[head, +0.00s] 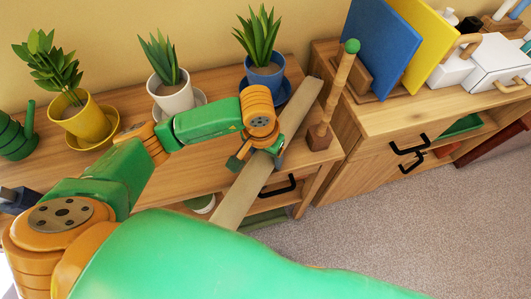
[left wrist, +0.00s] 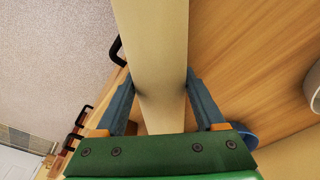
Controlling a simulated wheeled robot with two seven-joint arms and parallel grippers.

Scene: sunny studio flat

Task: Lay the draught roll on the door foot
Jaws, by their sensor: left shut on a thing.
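The draught roll (head: 236,200) is a long, straight beige bar. In the head view it slants from the lower middle up to the right, across the front edge of the plant cabinet. My left gripper (head: 258,159) is shut on it around its middle. In the left wrist view the roll (left wrist: 152,50) runs lengthwise between the two blue-grey fingers (left wrist: 160,88), which touch its sides. Its lower end is hidden behind a green arm part of mine in the head view. My right gripper is not in view.
The wooden cabinet (head: 215,80) carries a yellow pot (head: 87,120), a white pot (head: 172,96) and a blue pot (head: 265,76). A wooden post with a green ball (head: 352,46) stands right of the roll. Carpet (head: 430,225) lies clear at lower right.

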